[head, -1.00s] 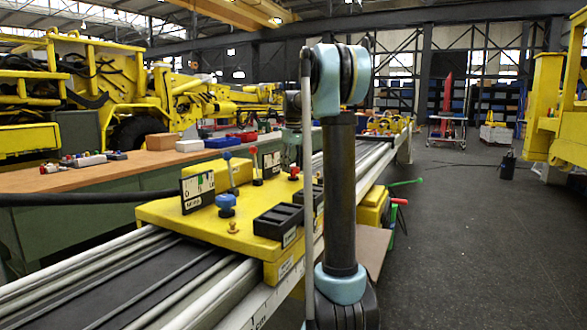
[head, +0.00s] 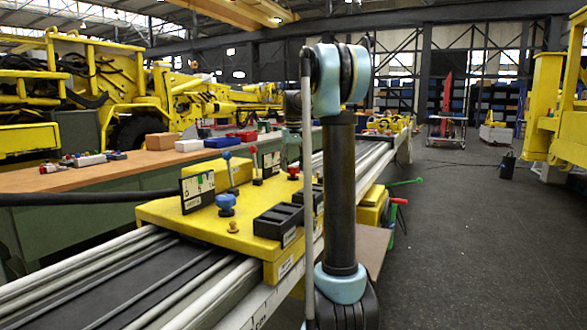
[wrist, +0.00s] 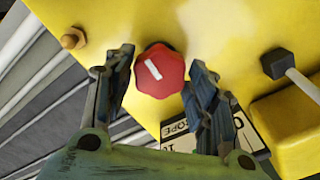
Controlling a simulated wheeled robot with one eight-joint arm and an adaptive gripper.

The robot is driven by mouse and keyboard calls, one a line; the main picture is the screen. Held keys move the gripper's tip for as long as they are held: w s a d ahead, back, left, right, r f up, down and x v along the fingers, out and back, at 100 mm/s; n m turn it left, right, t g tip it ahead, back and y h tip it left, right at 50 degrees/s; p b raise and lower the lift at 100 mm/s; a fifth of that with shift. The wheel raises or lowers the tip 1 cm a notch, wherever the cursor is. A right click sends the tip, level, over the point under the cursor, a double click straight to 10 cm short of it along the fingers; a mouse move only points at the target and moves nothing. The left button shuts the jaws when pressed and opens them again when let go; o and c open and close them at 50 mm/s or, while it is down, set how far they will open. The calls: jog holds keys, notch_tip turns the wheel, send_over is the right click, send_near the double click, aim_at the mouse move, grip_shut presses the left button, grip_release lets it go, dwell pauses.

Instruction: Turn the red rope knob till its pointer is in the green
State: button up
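The red rope knob (wrist: 159,71) is a lobed red cap with a white pointer line, on the yellow panel (wrist: 120,15). In the wrist view its line slants from upper left to lower right. My gripper (wrist: 161,57) is open, with one dark finger on each side of the knob. I cannot tell whether either finger touches it. A label plate (wrist: 182,141) reading "OPE" is partly covered by the right finger; no green shows on its visible part.
In the head view, a blue knob (head: 226,203), a gauge plate (head: 197,190) with green, a red-topped lever (head: 253,151) and black boxes (head: 278,220) stand nearby.

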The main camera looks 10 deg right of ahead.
aim_at(293, 167)
jog(key=shift+o, duration=0.9)
notch_tip(293, 167, up, 12)
jog(key=shift+f, duration=0.1)
